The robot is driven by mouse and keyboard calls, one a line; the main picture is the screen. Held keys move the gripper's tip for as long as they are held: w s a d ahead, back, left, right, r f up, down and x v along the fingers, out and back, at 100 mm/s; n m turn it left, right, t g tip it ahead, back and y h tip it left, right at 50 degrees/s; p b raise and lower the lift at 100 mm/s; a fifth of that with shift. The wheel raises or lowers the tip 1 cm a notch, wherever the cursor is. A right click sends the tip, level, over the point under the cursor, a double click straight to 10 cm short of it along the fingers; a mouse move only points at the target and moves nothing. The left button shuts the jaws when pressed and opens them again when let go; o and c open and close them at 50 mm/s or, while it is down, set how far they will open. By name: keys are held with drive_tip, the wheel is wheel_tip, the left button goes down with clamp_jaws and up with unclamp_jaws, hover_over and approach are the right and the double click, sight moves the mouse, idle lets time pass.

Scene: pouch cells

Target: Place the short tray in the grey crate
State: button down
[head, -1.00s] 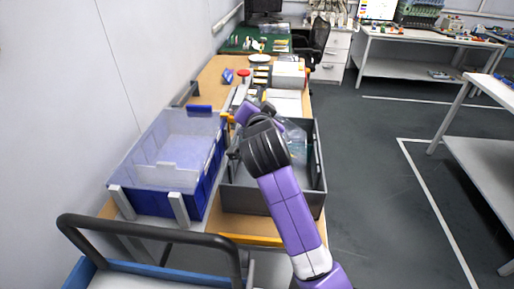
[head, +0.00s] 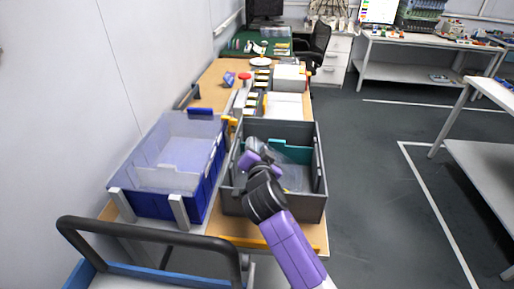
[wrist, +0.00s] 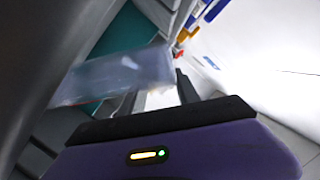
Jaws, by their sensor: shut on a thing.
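The grey crate (head: 305,207) stands on the wooden bench, right of the blue crate. My gripper (wrist: 158,95) is inside or just over the crate's opening, mostly hidden by my own arm in the head view. A clear, see-through tray (wrist: 125,75) lies across the fingers in the wrist view, blurred, and my gripper appears shut on it. The tray also shows faintly in the crate in the head view (head: 295,178). Whether it touches the crate floor I cannot tell. A teal thing (head: 290,151) lies in the crate behind it.
The blue crate (head: 150,203) with a clear insert (head: 180,152) stands close on the left, by the wall. A dark cart handle (head: 150,232) is in front of it. Tools and a red-topped item (head: 244,78) lie farther back.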

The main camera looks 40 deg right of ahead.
drive_tip(key=c, duration=0.9)
unclamp_jaws()
drive_tip(key=shift+a+r, duration=0.1)
drive_tip(key=b+v, duration=0.1)
drive_tip(key=v, duration=1.1)
drive_tip(key=shift+s, duration=0.1)
